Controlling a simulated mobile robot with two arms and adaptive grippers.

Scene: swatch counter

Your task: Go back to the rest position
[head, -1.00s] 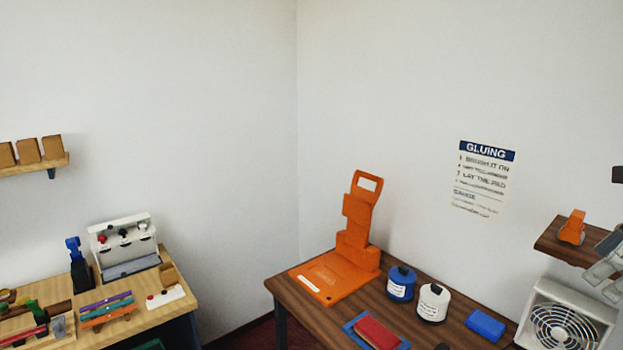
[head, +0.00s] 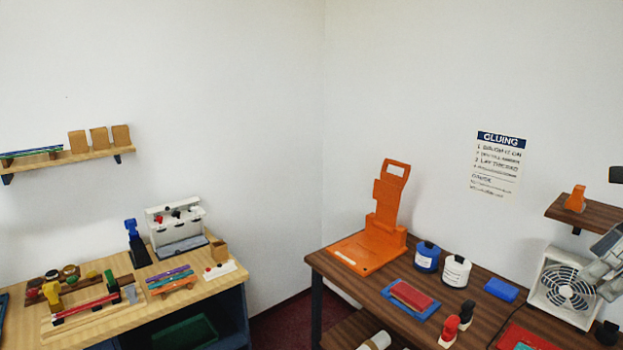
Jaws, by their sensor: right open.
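My right gripper (head: 601,270) shows at the right edge of the head view, in front of the white fan and below the small wall shelf. It is partly cut off by the frame edge. It is open, and I see nothing held in it. My left gripper is not in view.
A dark wooden table (head: 345,285) on the right bears an orange stand (head: 385,215), blue and white jars, a red pad on a blue tray and a fan (head: 562,290). A light wooden bench (head: 110,318) with tools stands left. Bare wall lies between.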

